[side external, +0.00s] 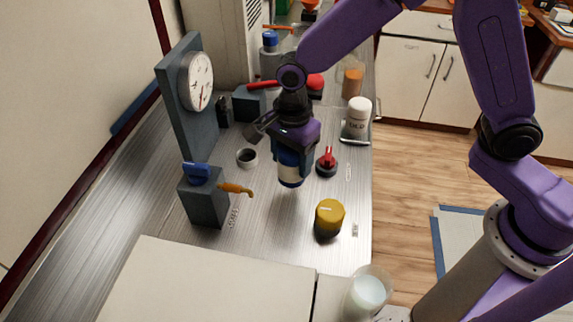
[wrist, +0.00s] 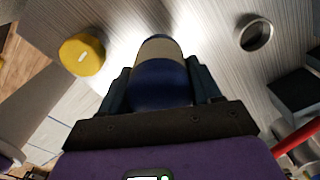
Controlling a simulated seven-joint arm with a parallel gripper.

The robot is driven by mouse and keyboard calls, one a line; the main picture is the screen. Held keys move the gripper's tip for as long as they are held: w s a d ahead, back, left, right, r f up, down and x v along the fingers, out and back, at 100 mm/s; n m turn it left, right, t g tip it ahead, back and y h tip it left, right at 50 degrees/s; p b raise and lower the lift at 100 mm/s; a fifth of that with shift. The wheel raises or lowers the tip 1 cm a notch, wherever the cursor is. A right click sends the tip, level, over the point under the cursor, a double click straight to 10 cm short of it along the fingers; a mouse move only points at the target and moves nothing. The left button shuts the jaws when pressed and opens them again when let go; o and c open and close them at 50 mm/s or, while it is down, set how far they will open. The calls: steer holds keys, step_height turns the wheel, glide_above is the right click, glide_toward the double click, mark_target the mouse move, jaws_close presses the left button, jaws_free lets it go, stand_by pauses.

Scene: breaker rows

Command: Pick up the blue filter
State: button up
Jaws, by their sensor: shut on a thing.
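The blue filter (wrist: 160,80) is a cylinder with blue ends and a cream band. In the wrist view it sits between the two fingers of my gripper (wrist: 160,88), one finger on each side. In the side view my gripper (side external: 293,152) is shut on the filter (side external: 290,171) from above. The filter is about upright, and its lower blue end shows below the fingers. It appears to be above the metal bench, though the exact gap is hard to tell. Its upper part is hidden by the gripper.
A yellow knob (side external: 329,218), a red-handled knob (side external: 327,162) and a dark ring (side external: 247,157) surround the filter on the bench. A white canister (side external: 357,118) stands right; a glass (side external: 368,291) is in front.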

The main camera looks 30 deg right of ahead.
steer(key=s+d+r, duration=0.7)
steer(key=s+r, duration=0.2)
steer(key=s, duration=0.2)
steer(key=w+d+f+n, duration=0.5)
steer(key=d+n, duration=0.2)
steer(key=d, duration=0.1)
steer(key=w+d+f+n, duration=0.4)
steer(key=d+n, duration=0.3)
steer(key=d, duration=0.2)
steer(key=shift+w+d+f+n, duration=0.3)
steer(key=shift+w+f+n, duration=0.1)
steer(key=shift+f, duration=0.1)
